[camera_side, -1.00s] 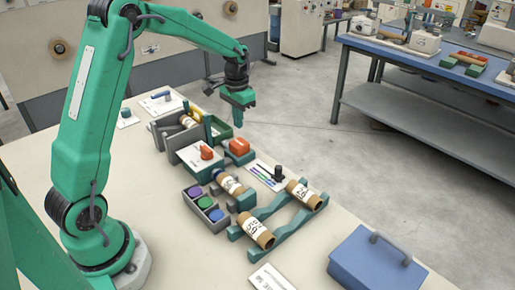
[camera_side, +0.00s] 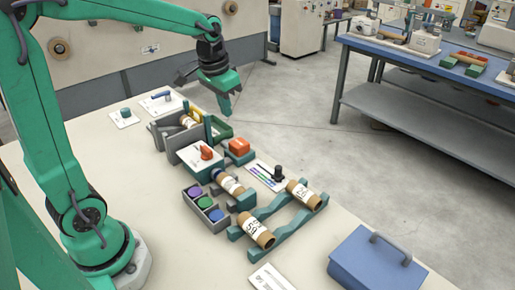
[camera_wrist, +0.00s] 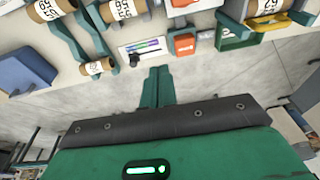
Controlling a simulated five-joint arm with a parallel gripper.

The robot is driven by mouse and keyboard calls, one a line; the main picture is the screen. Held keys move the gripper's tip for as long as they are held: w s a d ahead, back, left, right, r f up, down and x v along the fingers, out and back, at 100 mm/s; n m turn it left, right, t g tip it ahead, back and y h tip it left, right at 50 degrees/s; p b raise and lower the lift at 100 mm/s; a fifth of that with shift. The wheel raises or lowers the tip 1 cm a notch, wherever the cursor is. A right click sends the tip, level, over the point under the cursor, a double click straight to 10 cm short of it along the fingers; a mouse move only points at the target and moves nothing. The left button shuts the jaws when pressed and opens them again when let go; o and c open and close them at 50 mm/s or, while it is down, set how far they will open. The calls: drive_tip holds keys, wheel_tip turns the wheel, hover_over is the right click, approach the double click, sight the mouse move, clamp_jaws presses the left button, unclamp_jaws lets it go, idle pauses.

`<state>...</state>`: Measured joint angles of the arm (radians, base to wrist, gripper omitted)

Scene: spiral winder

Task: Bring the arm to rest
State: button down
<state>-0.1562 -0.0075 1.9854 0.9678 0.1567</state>
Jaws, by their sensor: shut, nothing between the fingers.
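My green arm reaches over the left side of the table, and my gripper (camera_side: 228,100) hangs above the back edge of the winder station, pointing down. Its fingers are together and empty, clear of everything below. In the wrist view my gripper (camera_wrist: 158,88) also shows shut, with the table's items beyond it and the floor under it.
Below stand the winder with an orange knob (camera_side: 206,152), an orange block (camera_side: 239,147), a green bin (camera_side: 219,128) and a three-cup tray (camera_side: 207,211). Cardboard tubes (camera_side: 256,231) lie on a green rack (camera_side: 286,238). A blue box (camera_side: 372,262) is at front right.

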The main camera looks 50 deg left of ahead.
drive_tip(key=s+d+r+t, duration=0.1)
drive_tip(key=s+d, duration=0.2)
drive_tip(key=s, duration=0.5)
drive_tip(key=s+d+r+t, duration=0.1)
drive_tip(key=s+d+t, duration=0.1)
drive_tip(key=s, duration=0.6)
drive_tip(key=shift+d+r, duration=0.2)
drive_tip(key=shift+d, duration=0.35)
